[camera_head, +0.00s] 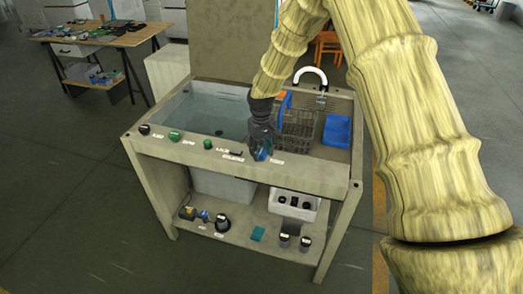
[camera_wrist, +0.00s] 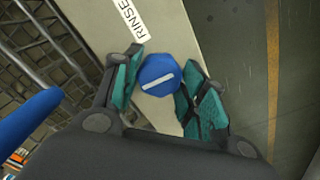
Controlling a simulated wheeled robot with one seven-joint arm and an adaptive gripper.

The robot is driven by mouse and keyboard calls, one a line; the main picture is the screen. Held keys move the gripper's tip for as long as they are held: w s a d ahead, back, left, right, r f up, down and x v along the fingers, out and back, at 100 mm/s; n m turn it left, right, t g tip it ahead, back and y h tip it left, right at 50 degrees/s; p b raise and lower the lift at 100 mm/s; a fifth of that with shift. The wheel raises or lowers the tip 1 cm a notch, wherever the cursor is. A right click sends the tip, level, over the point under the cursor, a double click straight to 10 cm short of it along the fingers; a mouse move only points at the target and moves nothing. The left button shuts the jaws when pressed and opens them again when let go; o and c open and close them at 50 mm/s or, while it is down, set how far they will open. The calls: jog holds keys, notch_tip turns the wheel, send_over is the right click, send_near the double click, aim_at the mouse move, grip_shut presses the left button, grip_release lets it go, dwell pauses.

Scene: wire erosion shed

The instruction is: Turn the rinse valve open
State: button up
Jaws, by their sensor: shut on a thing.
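The rinse valve is a blue faceted knob (camera_wrist: 158,75) with a white line across its face, on the front panel of the wash bench. In the wrist view the white line tilts slightly, rising to the right. A white label reading RINSE (camera_wrist: 128,18) is beside the knob. My gripper (camera_wrist: 160,92) has its teal-padded fingers on either side of the knob and is shut on it. In the head view my gripper (camera_head: 262,142) is at the front edge of the bench, and the blue knob (camera_head: 262,155) is partly hidden by it.
Several other controls, including a black knob (camera_head: 144,129) and a green knob (camera_head: 175,136), line the panel to the left. A water basin (camera_head: 212,109), wire basket (camera_head: 297,131), blue tray (camera_head: 337,130) and white curved spout (camera_head: 311,71) are behind. Floor in front is clear.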

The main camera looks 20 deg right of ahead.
aim_at(261, 152)
dwell(0.3)
jog(key=o, duration=1)
jog(key=shift+o, duration=0.2)
jog(key=shift+r, duration=0.1)
notch_tip(261, 152, up, 12)
